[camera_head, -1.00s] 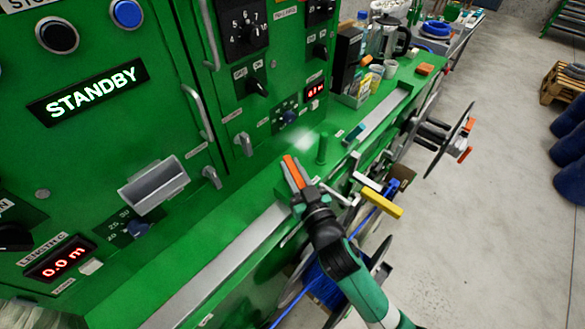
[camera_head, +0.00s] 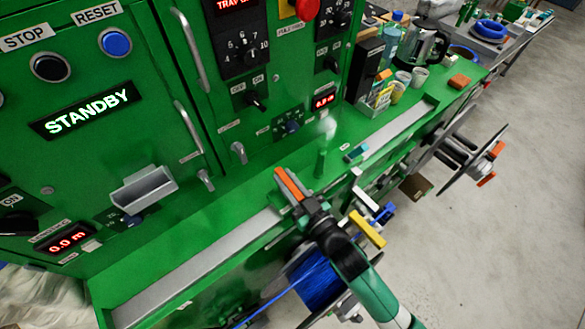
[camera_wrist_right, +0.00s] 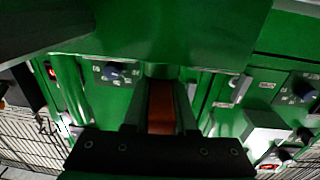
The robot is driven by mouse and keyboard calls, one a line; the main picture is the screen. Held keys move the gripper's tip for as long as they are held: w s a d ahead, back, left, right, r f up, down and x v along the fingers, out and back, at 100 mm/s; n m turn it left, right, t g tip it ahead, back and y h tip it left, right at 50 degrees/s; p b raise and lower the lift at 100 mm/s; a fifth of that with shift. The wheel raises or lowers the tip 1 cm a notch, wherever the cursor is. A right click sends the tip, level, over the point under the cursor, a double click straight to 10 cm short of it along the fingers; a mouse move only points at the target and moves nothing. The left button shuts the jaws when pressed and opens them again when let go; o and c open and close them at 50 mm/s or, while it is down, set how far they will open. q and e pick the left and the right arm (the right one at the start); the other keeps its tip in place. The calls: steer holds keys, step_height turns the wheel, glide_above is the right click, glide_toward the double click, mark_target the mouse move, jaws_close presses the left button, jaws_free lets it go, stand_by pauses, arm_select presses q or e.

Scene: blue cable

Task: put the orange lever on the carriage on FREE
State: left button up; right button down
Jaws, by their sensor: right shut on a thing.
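In the right wrist view the orange lever (camera_wrist_right: 161,106) shows between the two fingers. The carriage under the lever is mostly hidden by the gripper, and I cannot read a FREE mark or tell the lever's setting. My left gripper is not in view.
A grey rail (camera_head: 205,268) runs along the ledge. The machine's panel has knobs, handles and a STANDBY display (camera_head: 86,110). A yellow handle (camera_head: 367,229) and a blue cable reel (camera_head: 318,280) are close to my right arm. Cups and a kettle (camera_head: 428,47) stand farther back.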

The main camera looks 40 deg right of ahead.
steer(key=shift+a, duration=0.1)
steer(key=c, duration=0.7)
jaws_free()
steer(key=shift+a, duration=0.1)
steer(key=s, duration=0.7)
steer(key=s+b, duration=0.1)
steer(key=s, duration=0.3)
steer(key=shift+s+a, duration=0.35)
